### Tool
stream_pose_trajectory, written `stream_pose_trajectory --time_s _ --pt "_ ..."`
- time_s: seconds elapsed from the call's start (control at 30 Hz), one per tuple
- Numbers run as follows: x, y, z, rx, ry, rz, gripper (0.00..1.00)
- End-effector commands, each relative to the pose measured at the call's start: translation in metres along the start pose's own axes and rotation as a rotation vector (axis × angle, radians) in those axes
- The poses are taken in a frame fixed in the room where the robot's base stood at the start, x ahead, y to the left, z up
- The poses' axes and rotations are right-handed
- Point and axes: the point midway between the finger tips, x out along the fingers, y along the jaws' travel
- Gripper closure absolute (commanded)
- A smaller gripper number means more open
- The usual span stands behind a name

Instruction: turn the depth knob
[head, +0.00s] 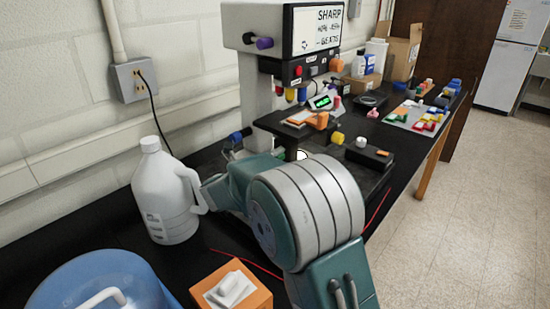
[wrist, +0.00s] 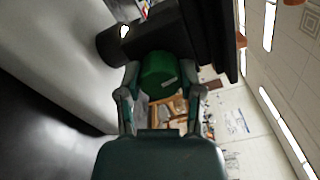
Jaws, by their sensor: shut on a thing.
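A green knob (wrist: 160,75) fills the space between the two fingers of my gripper (wrist: 162,90) in the wrist view. The fingers are shut on it, one on each side. The knob sits against a dark part of the machine above it in that picture. I see no label naming it the depth knob. In the head view my arm covers the gripper and the knob. The arm reaches toward the base of a bench machine (head: 247,85) with a sign reading SHARP (head: 318,28).
A white jug (head: 165,195) stands left of my arm. A blue container (head: 95,290) and an orange box (head: 230,290) are in front. Small coloured parts (head: 420,115) lie on the black bench at the back right. The floor (head: 480,220) at right is clear.

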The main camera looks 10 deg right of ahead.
Motion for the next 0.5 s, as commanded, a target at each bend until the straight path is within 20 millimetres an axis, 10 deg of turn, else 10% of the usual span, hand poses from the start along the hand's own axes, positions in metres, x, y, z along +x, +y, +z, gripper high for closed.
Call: stream_pose_trajectory --time_s 0.5 --pt "0.0004 0.004 -0.0026 -0.491 0.002 0.01 0.99"
